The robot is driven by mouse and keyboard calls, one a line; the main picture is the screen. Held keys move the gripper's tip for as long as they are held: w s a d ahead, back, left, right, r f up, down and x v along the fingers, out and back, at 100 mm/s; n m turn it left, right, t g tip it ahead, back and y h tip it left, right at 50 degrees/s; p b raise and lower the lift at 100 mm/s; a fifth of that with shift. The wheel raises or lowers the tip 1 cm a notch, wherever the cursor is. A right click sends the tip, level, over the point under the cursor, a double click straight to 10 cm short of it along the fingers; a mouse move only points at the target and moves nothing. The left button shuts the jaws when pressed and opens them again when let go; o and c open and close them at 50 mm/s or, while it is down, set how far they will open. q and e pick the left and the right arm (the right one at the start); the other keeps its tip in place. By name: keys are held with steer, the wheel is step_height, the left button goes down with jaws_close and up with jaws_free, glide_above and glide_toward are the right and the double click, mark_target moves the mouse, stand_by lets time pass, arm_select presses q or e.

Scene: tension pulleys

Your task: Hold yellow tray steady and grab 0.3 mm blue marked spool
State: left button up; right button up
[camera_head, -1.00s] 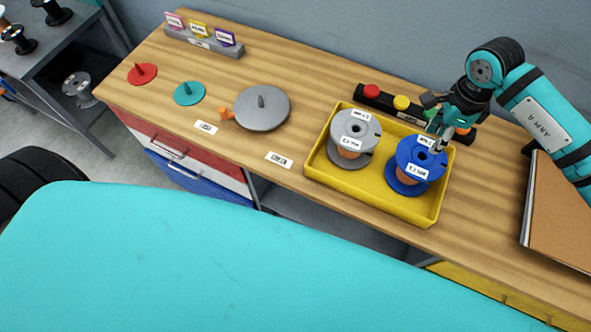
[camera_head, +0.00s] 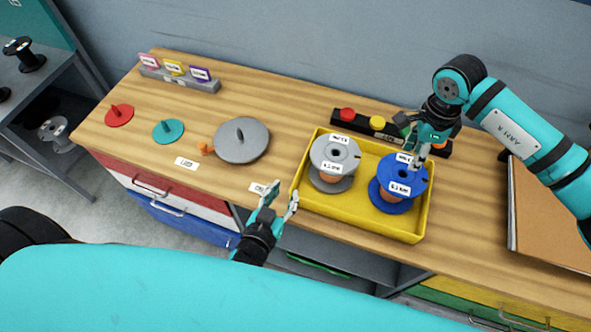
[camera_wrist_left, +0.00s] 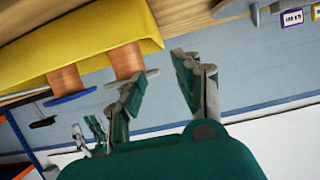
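The yellow tray (camera_head: 350,223) stands on the wooden bench and also shows in the left wrist view (camera_wrist_left: 40,58). A blue spool (camera_head: 412,178) with copper winding stands in its right half, and a grey spool (camera_head: 345,147) in its left half. Their white labels are too small to read surely. My left gripper (camera_head: 283,195) is open and empty just off the tray's front left corner; its spread fingers (camera_wrist_left: 160,72) show in the left wrist view. My right gripper (camera_head: 418,143) is at the blue spool's upper back rim; whether it grips the rim is unclear.
A black button bar (camera_head: 345,126) with coloured buttons lies behind the tray. A brown folder or board (camera_head: 545,215) is at the right. A grey disc with a peg (camera_head: 243,143), a teal disc (camera_head: 168,132) and a red disc (camera_head: 119,117) lie to the left. White labels line the front edge.

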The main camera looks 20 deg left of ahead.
mark_target(303, 161)
arm_select(q)
steer(key=x, duration=1.5)
jaws_close()
